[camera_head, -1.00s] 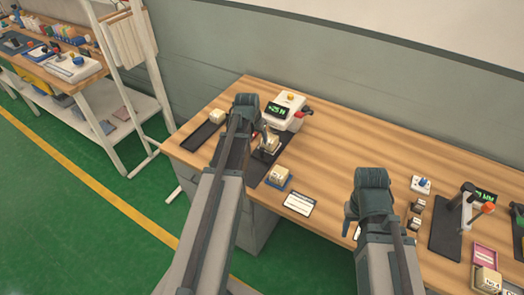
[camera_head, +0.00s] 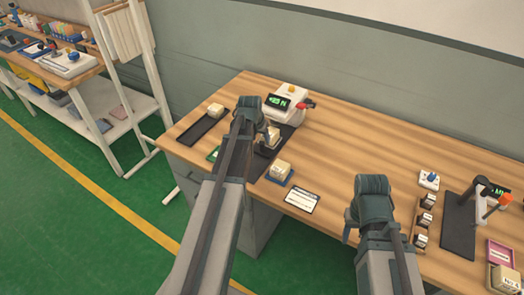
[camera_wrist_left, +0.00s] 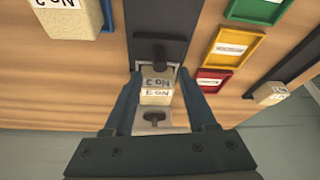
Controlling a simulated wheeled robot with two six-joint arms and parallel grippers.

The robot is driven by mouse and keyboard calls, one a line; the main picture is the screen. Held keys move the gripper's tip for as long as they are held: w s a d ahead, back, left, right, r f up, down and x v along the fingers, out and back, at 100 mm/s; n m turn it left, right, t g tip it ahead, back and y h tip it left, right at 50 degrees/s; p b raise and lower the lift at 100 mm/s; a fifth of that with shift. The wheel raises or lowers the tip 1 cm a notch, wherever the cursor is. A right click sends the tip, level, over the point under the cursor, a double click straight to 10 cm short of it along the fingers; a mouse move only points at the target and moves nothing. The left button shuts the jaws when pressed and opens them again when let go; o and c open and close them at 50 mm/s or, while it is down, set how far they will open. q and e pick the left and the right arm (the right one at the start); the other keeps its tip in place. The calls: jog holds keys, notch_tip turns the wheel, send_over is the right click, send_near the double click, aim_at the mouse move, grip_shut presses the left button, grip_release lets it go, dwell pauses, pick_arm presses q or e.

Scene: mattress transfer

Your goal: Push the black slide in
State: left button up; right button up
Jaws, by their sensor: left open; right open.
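A black slide plate (camera_wrist_left: 156,28) with a dark knob runs down the left wrist view; it also shows in the head view (camera_head: 262,163), partly hidden by my left arm. A cream block marked No 3 (camera_wrist_left: 157,87) sits at its lower end, above a metal part with a knob (camera_wrist_left: 153,118). My left gripper (camera_wrist_left: 156,76) is open, its fingers on either side of that block; contact is unclear. In the head view my left gripper (camera_head: 250,104) is over the fixture, hiding part of it. My right gripper (camera_head: 371,187) is open and empty over the table.
A white device with a green display (camera_head: 285,104) stands behind the fixture. A black tray with a block (camera_head: 197,131) lies to the left, a blue tray with a block (camera_head: 287,181) to the right. Red (camera_wrist_left: 211,80), yellow (camera_wrist_left: 230,48) and green (camera_wrist_left: 258,10) trays lie beside the plate.

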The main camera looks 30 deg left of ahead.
aim_at(262, 143)
pick_arm(q)
jog(key=b+x, duration=0.4)
jog(key=x, duration=0.2)
jog(key=shift+r, duration=0.1)
jog(key=shift+c, duration=0.2)
grip_shut()
dwell(1.1)
